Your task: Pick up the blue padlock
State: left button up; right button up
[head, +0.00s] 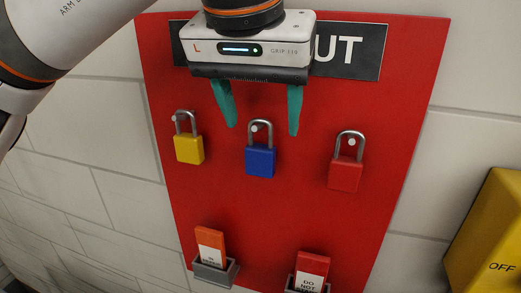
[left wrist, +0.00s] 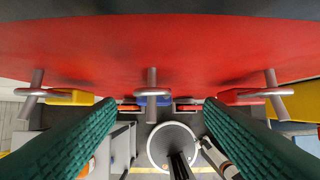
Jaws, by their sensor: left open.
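The blue padlock (head: 261,162) hangs by its grey shackle from a peg on the red board (head: 240,210), between two other padlocks. My left gripper (head: 263,130) points down from above, its two green fingers open and empty. In the head view its fingertips appear either side of the blue padlock's shackle, above the blue body. In the left wrist view the shackle (left wrist: 152,94) sits between the open fingers (left wrist: 160,101), and the blue body is mostly hidden beneath it. I cannot tell the exact gap to the board. My right gripper is not in view.
A yellow padlock (head: 189,149) hangs to the left and a red padlock (head: 346,174) to the right. Below are two grey holders with tags (head: 211,250) (head: 311,272). A black sign (head: 352,52) is partly behind the gripper. A yellow box (head: 490,240) stands right.

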aim_at(260, 147)
pick_arm(q)
jog(key=shift+w+f, duration=0.25)
jog(key=shift+f, duration=0.25)
jog(key=shift+w+f, duration=0.15)
jog(key=shift+f, duration=0.15)
jog(key=shift+w+f, duration=0.25)
jog(key=shift+f, duration=0.1)
jog(key=p+x, duration=0.1)
jog(key=x, duration=0.2)
jog(key=shift+s+a+f+p, duration=0.15)
jog(key=shift+a+f+p, duration=0.1)
jog(key=shift+p, duration=0.1)
jog(key=shift+f, duration=0.55)
jog(key=shift+w+d, duration=0.1)
jog(key=shift+w, duration=0.15)
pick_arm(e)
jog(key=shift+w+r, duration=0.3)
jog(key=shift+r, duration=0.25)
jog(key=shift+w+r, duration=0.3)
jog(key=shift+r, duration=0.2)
pick_arm(q)
jog(key=shift+c, duration=1.1)
jog(key=c, duration=0.9)
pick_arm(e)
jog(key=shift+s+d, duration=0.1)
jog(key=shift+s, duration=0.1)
